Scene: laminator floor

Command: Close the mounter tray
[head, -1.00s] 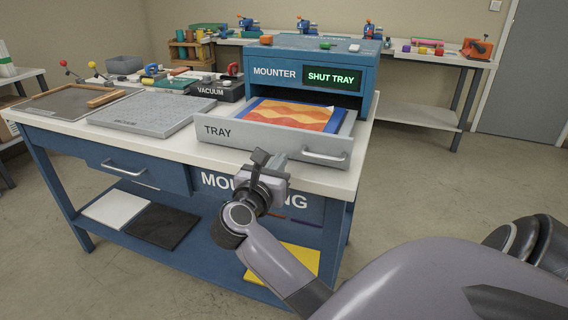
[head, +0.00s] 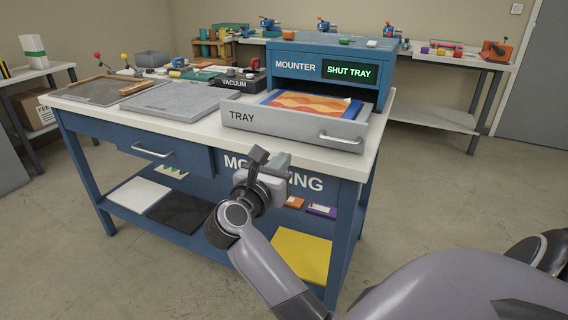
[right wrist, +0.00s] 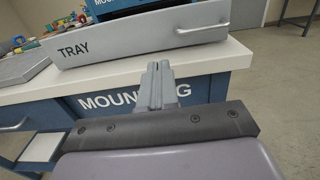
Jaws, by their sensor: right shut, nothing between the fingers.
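The mounter (head: 300,62) is a blue box on the right end of the bench, with a green-lit "SHUT TRAY" display (head: 349,69). Its grey tray (head: 270,122) is pulled out toward me and holds an orange and yellow patterned sheet (head: 312,103) on blue. A handle (head: 340,138) is on the right of the tray front. My right gripper (head: 270,158) is in front of the bench edge, below the tray front and apart from it. In the right wrist view its fingers (right wrist: 159,68) are together and empty, below the tray front (right wrist: 145,42). My left gripper is out of view.
The white bench top (head: 190,128) carries a grey mat (head: 175,101), a framed screen (head: 100,89) and a vacuum unit (head: 232,84) left of the tray. A drawer handle (head: 152,150) sticks out below. Floor at right is clear.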

